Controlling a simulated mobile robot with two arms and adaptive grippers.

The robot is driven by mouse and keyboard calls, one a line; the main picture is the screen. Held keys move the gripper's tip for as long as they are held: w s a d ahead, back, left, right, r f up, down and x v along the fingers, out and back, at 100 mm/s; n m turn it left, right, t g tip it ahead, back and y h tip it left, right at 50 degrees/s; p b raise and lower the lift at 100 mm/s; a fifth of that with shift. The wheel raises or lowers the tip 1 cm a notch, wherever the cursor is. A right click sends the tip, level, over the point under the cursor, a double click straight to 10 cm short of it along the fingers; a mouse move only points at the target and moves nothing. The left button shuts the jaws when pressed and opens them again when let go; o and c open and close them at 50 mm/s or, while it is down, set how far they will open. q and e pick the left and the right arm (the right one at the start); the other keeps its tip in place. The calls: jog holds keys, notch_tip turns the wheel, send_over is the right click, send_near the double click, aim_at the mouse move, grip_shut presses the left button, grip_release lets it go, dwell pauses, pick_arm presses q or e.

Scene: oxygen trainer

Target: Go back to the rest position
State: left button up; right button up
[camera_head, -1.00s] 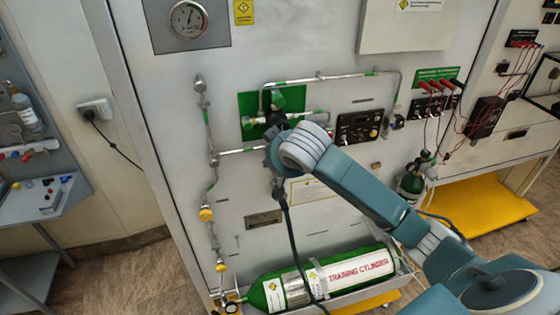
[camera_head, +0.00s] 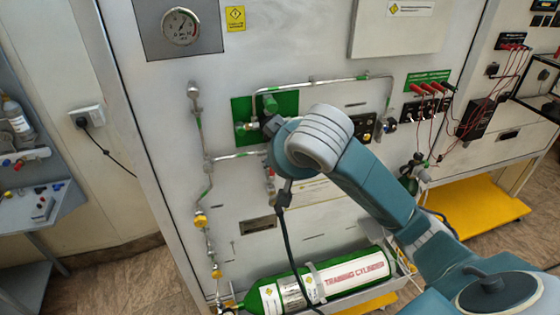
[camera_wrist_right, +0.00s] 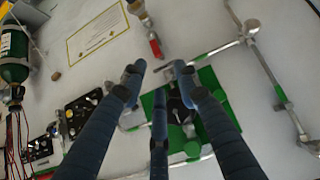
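My right arm comes in from the right in the head view. Its wrist hangs before the panel (camera_head: 175,120), and the fingers are mostly hidden behind it. In the right wrist view my right gripper (camera_wrist_right: 159,78) has its fingers spread apart, with nothing held between them. Beyond the fingers, a dark valve part sits on the green plate (camera_wrist_right: 150,104). The same green plate shows in the head view (camera_head: 240,107) with a green valve knob (camera_head: 270,104), just beyond my wrist. My left gripper is in neither view.
Metal pipes run over the panel, with a red-handled valve (camera_wrist_right: 155,46) near the fingers. A green training cylinder (camera_head: 300,290) lies at the panel's foot. Red leads (camera_head: 432,89) hang at the right. A black cable hangs below my wrist. A gauge (camera_head: 180,26) is at top left.

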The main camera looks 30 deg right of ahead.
dwell(0.5)
jog(key=s+a+f+n+g+y, duration=0.1)
jog(key=s+a+f+n, duration=0.2)
jog(key=f, duration=0.5)
jog(key=s+a+f+g+y, duration=0.1)
jog(key=s+a+f, duration=0.4)
jog(key=f, duration=0.4)
jog(key=s+f+n+g, duration=0.1)
jog(key=s+f+g, duration=0.1)
jog(key=s+f, duration=0.5)
jog(key=s+f+g, duration=0.1)
jog(key=s+f, duration=0.3)
jog(key=s, duration=0.6)
notch_tip(320, 180, down, 33)
jog(key=s+g+b, duration=0.2)
jog(key=b, duration=0.6)
jog(key=s+d+f+b, duration=0.1)
jog(key=s+f+b, duration=0.2)
jog(key=s+f, duration=0.6)
jog(key=s+d+f+n+b, duration=0.1)
jog(key=s+f+b, duration=0.2)
jog(key=s+f, duration=0.6)
notch_tip(320, 180, down, 7)
jog(key=shift+d+r+g, duration=0.15)
jog(key=shift+d+g, duration=0.05)
jog(key=shift+g, duration=0.2)
